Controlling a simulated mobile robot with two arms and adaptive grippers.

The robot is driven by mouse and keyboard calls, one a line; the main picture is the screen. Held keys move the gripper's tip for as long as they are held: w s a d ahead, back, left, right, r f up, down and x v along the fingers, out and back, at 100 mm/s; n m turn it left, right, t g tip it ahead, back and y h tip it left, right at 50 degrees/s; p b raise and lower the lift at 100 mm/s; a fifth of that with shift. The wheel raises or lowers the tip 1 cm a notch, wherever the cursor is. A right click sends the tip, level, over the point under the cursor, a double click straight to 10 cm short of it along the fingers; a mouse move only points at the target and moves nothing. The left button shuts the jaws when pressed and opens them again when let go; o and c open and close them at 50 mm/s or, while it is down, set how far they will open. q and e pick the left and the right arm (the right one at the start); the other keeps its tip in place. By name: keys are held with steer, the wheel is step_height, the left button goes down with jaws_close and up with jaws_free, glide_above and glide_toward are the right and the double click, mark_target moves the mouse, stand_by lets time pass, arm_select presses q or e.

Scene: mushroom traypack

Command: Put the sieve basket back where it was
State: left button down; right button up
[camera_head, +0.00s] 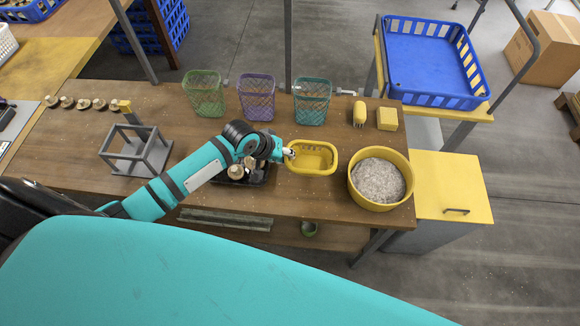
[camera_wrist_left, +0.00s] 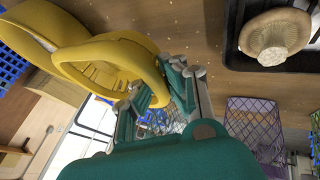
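The sieve basket (camera_head: 312,157) is a yellow oval basket with a slotted bottom, over the wooden table just left of the large yellow tub (camera_head: 402,191). My left gripper (camera_head: 289,153) is at the basket's left end. In the left wrist view the fingers (camera_wrist_left: 162,85) lie on either side of the basket's rim, and the gripper looks shut on it. The basket (camera_wrist_left: 98,65) fills the upper left there, with the tub (camera_wrist_left: 30,38) beyond it. I cannot tell whether the basket touches the table. My right gripper is not in view.
A dark tray (camera_head: 259,180) with mushrooms lies partly under my left arm. Green (camera_head: 204,94), purple (camera_head: 256,97) and teal (camera_head: 312,101) mesh baskets stand along the far edge. A yellow brush (camera_head: 359,114) and sponge (camera_head: 387,119) lie behind the tub. A grey frame (camera_head: 136,157) stands left.

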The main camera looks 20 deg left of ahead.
arm_select(q)
steer(key=shift+f, duration=0.9)
step_height(320, 180, down, 3)
steer(key=shift+a+f, duration=0.1)
steer(key=shift+f, duration=0.35)
steer(key=c, duration=1.5)
jaws_free()
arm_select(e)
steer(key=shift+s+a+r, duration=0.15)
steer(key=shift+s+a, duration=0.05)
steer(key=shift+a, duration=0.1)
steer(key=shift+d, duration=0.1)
